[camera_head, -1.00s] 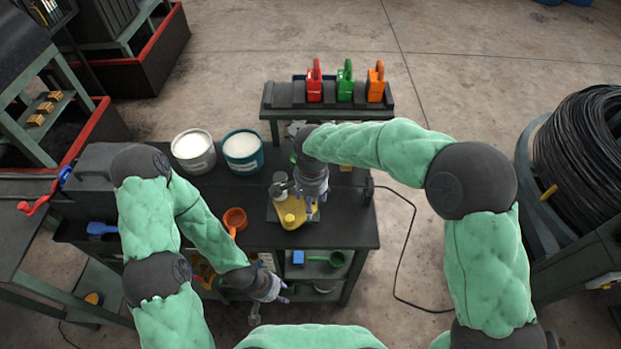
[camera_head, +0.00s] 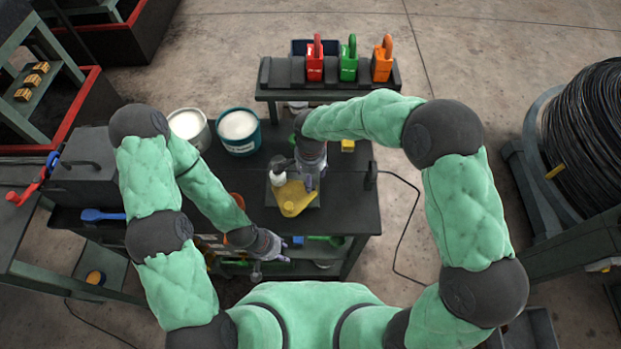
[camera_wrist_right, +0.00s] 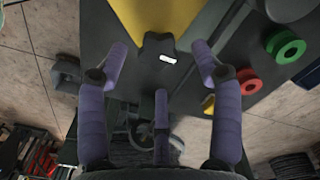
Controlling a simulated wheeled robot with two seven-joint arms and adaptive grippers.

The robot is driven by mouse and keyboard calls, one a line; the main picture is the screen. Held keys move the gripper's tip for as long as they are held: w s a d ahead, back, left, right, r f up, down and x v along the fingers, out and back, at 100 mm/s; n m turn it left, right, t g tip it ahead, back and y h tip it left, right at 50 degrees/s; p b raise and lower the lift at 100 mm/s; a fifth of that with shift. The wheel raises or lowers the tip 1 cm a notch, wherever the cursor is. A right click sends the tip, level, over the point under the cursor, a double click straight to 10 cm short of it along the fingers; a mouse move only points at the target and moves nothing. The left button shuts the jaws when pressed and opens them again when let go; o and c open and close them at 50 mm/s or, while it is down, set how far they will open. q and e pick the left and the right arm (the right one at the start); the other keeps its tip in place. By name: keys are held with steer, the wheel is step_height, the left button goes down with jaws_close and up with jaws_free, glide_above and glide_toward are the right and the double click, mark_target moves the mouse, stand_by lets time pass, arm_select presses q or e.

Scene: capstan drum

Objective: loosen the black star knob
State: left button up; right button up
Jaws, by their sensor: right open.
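The black star knob (camera_wrist_right: 158,57), with a small white mark, lies just beyond the fingertips in the right wrist view, beside a yellow part (camera_wrist_right: 157,14). My right gripper (camera_wrist_right: 160,62) is open, its purple fingers spread on either side of the knob and a third below it; I see no contact. In the head view my right gripper (camera_head: 308,182) is over the bench beside the yellow part (camera_head: 293,199), and the knob cannot be made out there. My left gripper (camera_head: 268,262) is at the bench's front edge; its fingers are too small to read.
A white tub (camera_head: 189,127) and a teal tub (camera_head: 238,133) stand on the dark bench (camera_head: 350,217). Red, green and orange handled blocks (camera_head: 348,60) sit on a rear shelf. A black cable coil (camera_head: 590,130) is at right. Red and green rings (camera_wrist_right: 270,64) show in the wrist view.

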steer(key=shift+f, duration=1.3)
steer(key=shift+c, duration=0.3)
steer(key=c, duration=1.1)
